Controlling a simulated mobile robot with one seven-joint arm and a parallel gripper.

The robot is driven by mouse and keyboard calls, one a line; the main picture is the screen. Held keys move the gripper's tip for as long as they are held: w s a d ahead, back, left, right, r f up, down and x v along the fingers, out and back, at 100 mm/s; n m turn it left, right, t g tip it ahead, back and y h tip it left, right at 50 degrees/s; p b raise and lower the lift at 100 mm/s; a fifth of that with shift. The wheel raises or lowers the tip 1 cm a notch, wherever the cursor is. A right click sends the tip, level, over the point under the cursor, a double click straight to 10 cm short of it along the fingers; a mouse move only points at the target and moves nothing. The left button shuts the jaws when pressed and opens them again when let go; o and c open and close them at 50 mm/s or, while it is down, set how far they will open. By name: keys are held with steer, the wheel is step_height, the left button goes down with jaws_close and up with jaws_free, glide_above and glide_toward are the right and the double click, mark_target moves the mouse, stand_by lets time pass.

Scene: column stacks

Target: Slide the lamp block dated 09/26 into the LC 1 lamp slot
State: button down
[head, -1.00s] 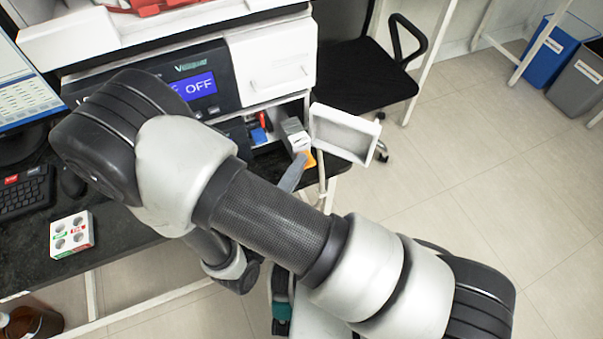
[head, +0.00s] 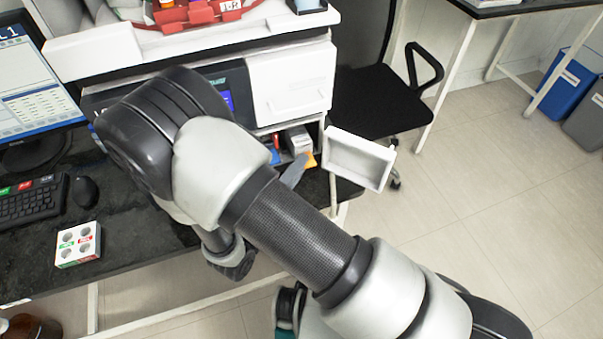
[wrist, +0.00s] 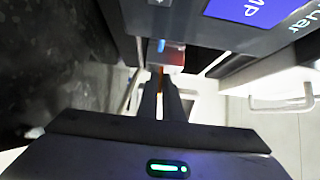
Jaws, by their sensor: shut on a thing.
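A grey-white block (head: 299,142), which I take to be the lamp block, sits at the mouth of the open bay low on the analyser's front. An orange part (head: 310,160) shows at its near end. The date on it is too small to read. My gripper (head: 292,176) is at that near end, partly hidden by my arm. In the wrist view my gripper (wrist: 161,88) has its two fingers close together with a thin orange strip between them. A pale block (wrist: 174,58) lies just beyond the fingertips. The LC 1 slot and its label cannot be made out.
A white open door (head: 360,158) stands right of the bay. Blue and red parts (head: 274,150) are inside the bay, left of the block. A vial rack (head: 78,244), mouse (head: 85,191) and keyboard (head: 35,203) lie on the bench. A chair (head: 375,100) stands behind.

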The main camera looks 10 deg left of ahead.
mark_target(295, 157)
steer(key=shift+w+a+b, duration=0.2)
steer(key=shift+w+a, duration=0.25)
steer(key=shift+w, duration=0.3)
steer(key=shift+w+a+b, duration=0.2)
steer(key=shift+w+a, duration=0.25)
steer(key=shift+w, duration=0.3)
steer(key=shift+f, duration=0.2)
steer(key=shift+f, duration=0.1)
steer(key=c, duration=1.8)
jaws_free()
steer(key=shift+c, duration=0.2)
steer(key=p+v, duration=0.1)
steer(key=v, duration=1.6)
steer(key=shift+s+a, duration=0.15)
steer(key=shift+s, duration=0.05)
